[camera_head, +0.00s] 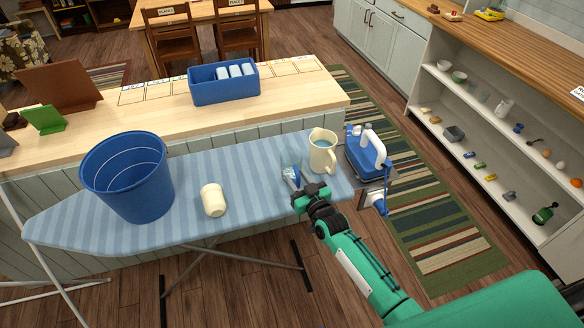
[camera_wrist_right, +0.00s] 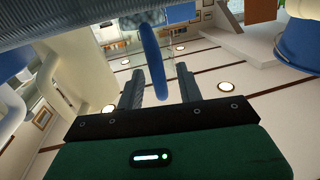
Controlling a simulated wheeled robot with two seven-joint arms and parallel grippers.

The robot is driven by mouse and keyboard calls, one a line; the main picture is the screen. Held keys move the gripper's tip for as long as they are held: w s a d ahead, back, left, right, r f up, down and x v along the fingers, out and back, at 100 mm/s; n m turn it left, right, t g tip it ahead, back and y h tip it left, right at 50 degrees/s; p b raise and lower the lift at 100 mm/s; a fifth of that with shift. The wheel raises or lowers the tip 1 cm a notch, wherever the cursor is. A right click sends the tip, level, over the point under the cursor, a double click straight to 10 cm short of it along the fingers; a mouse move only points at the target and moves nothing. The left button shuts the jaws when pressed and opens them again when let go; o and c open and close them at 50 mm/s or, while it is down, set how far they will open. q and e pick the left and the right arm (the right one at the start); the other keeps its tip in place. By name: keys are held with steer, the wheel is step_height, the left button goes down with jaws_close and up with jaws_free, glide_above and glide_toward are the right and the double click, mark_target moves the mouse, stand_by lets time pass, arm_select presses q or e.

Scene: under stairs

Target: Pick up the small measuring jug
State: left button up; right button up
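The small measuring jug (camera_head: 290,163) is clear with a blue handle. It stands on the striped ironing board (camera_head: 235,168), just left of the cream pitcher (camera_head: 322,150). My right gripper (camera_head: 293,183) is low over the board at the jug's near side. In the right wrist view, the blue handle (camera_wrist_right: 153,62) lies between my two open fingers (camera_wrist_right: 158,88), with gaps showing on both sides. The jug's clear body is faint there, and contact is not visible. My left gripper is not in view.
A blue bucket (camera_head: 128,178) and a cream cup (camera_head: 213,200) stand left on the board. A wooden counter with a blue bin (camera_head: 224,84) lies behind. Bare board lies between cup and jug.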

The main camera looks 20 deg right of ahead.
jaws_close()
steer(key=shift+r, duration=0.15)
step_height(320, 180, up, 20)
steer(key=b, duration=0.3)
stand_by(1.2)
stand_by(2.1)
